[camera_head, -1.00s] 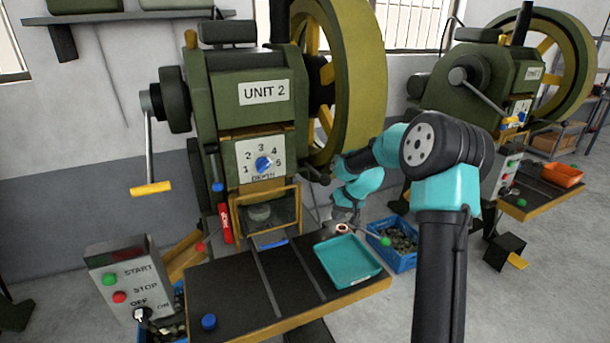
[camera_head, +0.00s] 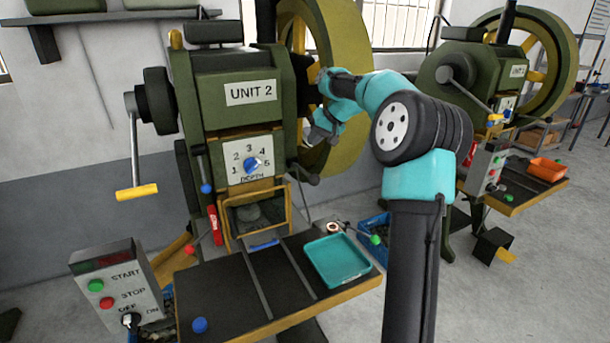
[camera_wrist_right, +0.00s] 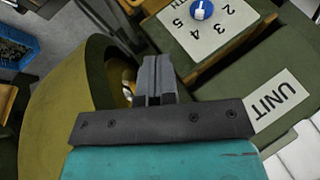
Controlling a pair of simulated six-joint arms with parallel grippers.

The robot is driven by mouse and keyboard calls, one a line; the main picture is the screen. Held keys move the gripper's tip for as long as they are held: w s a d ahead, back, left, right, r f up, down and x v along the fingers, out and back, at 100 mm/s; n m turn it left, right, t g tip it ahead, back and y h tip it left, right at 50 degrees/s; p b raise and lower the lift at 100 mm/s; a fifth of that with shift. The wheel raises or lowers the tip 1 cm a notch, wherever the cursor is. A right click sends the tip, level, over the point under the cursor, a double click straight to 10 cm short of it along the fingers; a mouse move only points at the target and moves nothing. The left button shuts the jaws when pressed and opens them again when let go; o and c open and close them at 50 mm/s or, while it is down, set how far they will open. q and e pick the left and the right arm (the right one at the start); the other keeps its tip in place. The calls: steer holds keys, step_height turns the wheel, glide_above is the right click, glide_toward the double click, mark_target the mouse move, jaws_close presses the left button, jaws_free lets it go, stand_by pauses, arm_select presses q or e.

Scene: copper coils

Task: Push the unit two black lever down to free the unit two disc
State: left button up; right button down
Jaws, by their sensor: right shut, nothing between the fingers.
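Unit two is the green press marked UNIT 2 (camera_head: 251,92). A short black lever (camera_head: 304,175) juts from its right side, below the dial's level. My right gripper (camera_head: 318,137) is above this lever, apart from it, in front of the yellow-green flywheel. In the right wrist view its fingers (camera_wrist_right: 156,70) are shut and empty, pointing past the flywheel rim. A round grey piece (camera_head: 249,212) sits behind the yellow-framed guard; I cannot tell if it is the disc. My left gripper is out of view.
A control box (camera_head: 118,285) stands at the left. A blue crate (camera_head: 375,238) is on the floor behind the tray.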

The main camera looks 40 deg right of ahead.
steer(key=shift+w+a+r, duration=0.1)
steer(key=shift+w+r, duration=0.1)
steer(key=shift+r, duration=0.45)
steer(key=shift+s+a+f, duration=0.1)
steer(key=shift+s+f, duration=0.1)
steer(key=shift+f, duration=1.25)
steer(key=shift+s+a+f, duration=0.1)
steer(key=shift+s+f, duration=0.1)
steer(key=shift+f, duration=1.3)
steer(key=shift+s+f, duration=0.2)
steer(key=shift+f, duration=1.25)
steer(key=shift+f, duration=0.15)
steer(key=shift+s+f, duration=0.1)
steer(key=shift+f, duration=0.2)
